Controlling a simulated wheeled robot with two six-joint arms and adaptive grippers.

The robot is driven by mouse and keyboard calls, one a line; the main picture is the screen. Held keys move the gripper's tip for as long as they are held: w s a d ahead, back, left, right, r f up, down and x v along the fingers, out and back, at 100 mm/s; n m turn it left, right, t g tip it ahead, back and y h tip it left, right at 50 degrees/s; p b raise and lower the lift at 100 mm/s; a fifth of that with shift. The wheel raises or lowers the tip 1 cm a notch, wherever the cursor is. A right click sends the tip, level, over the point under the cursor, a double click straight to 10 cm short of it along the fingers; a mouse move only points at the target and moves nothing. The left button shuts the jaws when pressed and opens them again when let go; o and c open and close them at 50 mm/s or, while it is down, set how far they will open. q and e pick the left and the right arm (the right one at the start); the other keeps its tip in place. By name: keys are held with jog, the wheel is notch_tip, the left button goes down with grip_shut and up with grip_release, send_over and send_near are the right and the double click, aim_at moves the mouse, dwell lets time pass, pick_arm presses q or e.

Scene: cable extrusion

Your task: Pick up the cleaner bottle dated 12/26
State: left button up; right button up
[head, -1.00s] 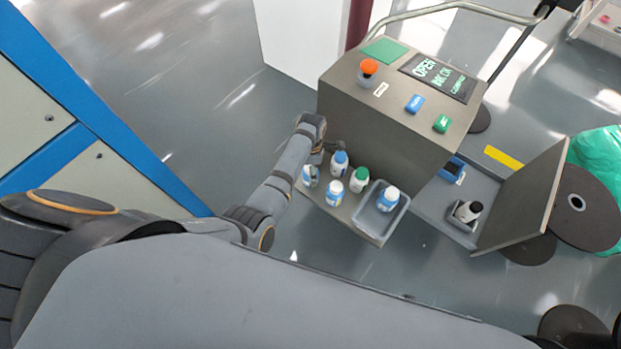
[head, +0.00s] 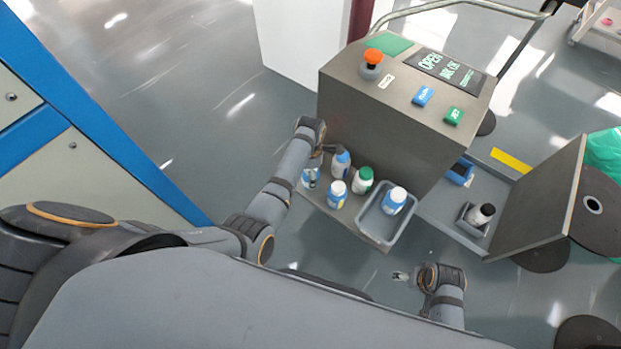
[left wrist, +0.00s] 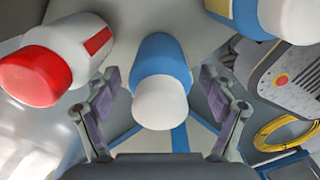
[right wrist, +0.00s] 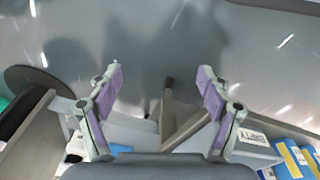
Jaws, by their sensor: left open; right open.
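No date is readable. My left gripper (left wrist: 160,82) is open; a blue bottle with a white cap (left wrist: 160,95) lies between its fingers in the left wrist view, not clamped. A red-capped bottle (left wrist: 55,60) is left of it. My right gripper (right wrist: 160,82) is open and empty, and shows low in the head view (head: 401,275).
The tray (head: 372,226) sits at the shelf's right end. A grey console (head: 375,125) with buttons rises behind the shelf. The floor before the shelf is open.

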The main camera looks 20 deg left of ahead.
pick_arm(q)
jog(key=shift+f, duration=0.2)
pick_arm(e)
jog(key=shift+a+r, duration=0.2)
jog(key=shift+r, duration=0.65)
pick_arm(q)
jog(key=shift+c, duration=0.3)
jog(key=c, duration=1.4)
jog(key=shift+o, duration=0.2)
